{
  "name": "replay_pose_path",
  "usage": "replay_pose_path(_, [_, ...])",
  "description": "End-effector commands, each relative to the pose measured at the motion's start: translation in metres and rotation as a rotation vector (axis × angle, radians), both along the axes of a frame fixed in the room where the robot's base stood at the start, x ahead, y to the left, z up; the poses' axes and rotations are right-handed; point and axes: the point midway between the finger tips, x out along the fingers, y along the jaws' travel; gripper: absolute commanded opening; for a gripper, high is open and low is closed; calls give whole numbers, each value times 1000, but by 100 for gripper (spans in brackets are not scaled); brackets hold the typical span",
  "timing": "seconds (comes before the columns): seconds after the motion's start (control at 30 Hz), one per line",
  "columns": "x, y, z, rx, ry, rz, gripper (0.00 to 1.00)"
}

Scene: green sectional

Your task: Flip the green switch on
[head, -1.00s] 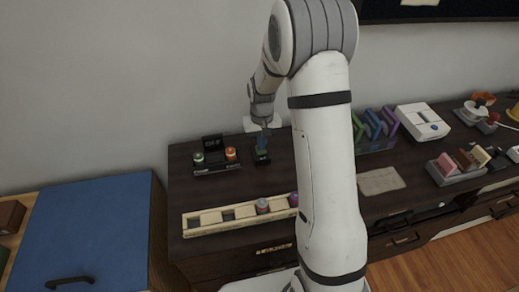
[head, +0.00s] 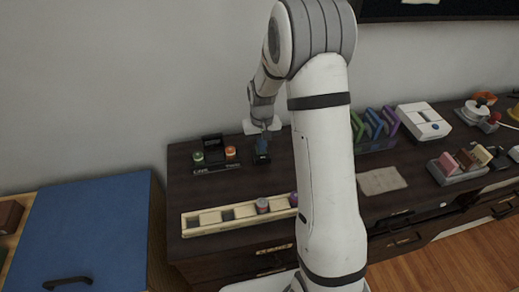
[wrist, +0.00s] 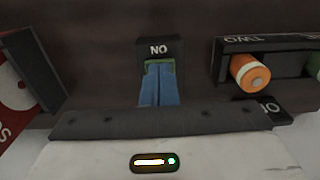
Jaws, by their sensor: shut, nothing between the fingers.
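The green switch (wrist: 160,63) shows as a small green edge around my fingertips in the wrist view, on a black base (wrist: 159,46) with the label "ON" seen upside down. My gripper (wrist: 158,70) is shut and empty, its two blue fingers together at the switch. The fingers hide most of the green part, so its tilt is unclear. I cannot tell whether they touch it. In the head view my gripper (head: 262,149) points down at the small black base on the dark cabinet top.
A black panel with an orange button (wrist: 250,76) stands close beside the switch; a green button (head: 198,157) shows in the head view. A red sign (wrist: 14,92) is on the wrist view's left. A wooden tray (head: 210,228) lies in front.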

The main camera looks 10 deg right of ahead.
Motion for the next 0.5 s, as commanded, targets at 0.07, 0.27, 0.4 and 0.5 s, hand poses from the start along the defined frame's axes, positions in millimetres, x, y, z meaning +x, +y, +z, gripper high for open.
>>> replay_pose_path(0.07, [0, 0, -2, 0, 0, 0, 0])
replay_pose_path(0.27, [0, 0, -5, 0, 0, 0, 0])
replay_pose_path(0.4, [0, 0, -3, 0, 0, 0, 0])
replay_pose_path(0.5, [0, 0, 3, 0, -1, 0, 0])
